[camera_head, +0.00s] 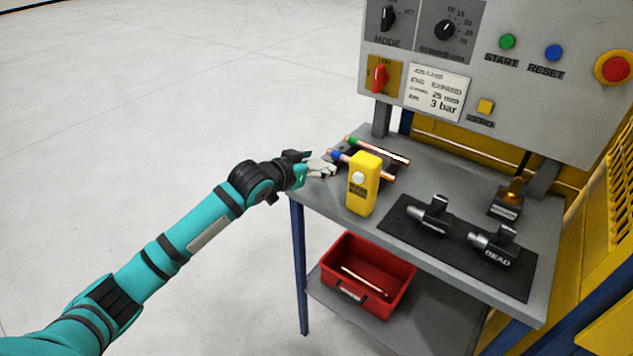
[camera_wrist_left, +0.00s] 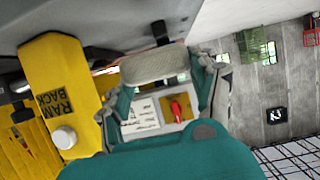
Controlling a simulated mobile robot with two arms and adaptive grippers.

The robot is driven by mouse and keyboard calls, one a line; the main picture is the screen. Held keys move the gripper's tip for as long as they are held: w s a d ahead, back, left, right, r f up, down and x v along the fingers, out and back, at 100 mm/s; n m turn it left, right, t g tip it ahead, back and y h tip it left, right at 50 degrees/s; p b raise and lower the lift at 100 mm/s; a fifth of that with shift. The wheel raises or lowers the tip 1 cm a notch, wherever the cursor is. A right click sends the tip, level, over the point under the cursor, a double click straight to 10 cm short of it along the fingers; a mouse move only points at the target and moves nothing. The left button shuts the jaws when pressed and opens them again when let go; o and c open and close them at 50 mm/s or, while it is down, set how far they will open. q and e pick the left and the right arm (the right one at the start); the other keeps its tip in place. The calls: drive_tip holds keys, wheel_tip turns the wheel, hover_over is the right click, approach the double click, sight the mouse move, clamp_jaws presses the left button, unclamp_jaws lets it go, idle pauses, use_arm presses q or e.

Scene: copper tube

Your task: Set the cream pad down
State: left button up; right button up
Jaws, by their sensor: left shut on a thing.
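My left gripper (camera_head: 318,168) is at the left edge of the grey workbench (camera_head: 398,203), just left of the yellow box. It is shut on the cream pad, a pale rounded piece (camera_wrist_left: 158,66) held between the two fingertips in the left wrist view. In the head view the pad is small and mostly hidden by the fingers. I cannot tell whether it touches the bench. My right gripper is not in view.
A yellow RAM BACK box (camera_head: 363,185) stands close beside my gripper. Copper tubes with green (camera_head: 375,149) and blue (camera_head: 363,163) ends lie behind it. A dark mat (camera_head: 455,245) carries two tools at right. A red bin (camera_head: 368,270) sits on the lower shelf.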

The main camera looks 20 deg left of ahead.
sight(316, 192)
use_arm(q)
wheel_tip(316, 192, down, 4)
drive_tip(key=shift+f+p, duration=0.1)
drive_tip(key=shift+p, duration=0.6)
drive_tip(key=shift+f, duration=0.4)
drive_tip(key=shift+f, duration=0.15)
drive_tip(key=o, duration=1.1)
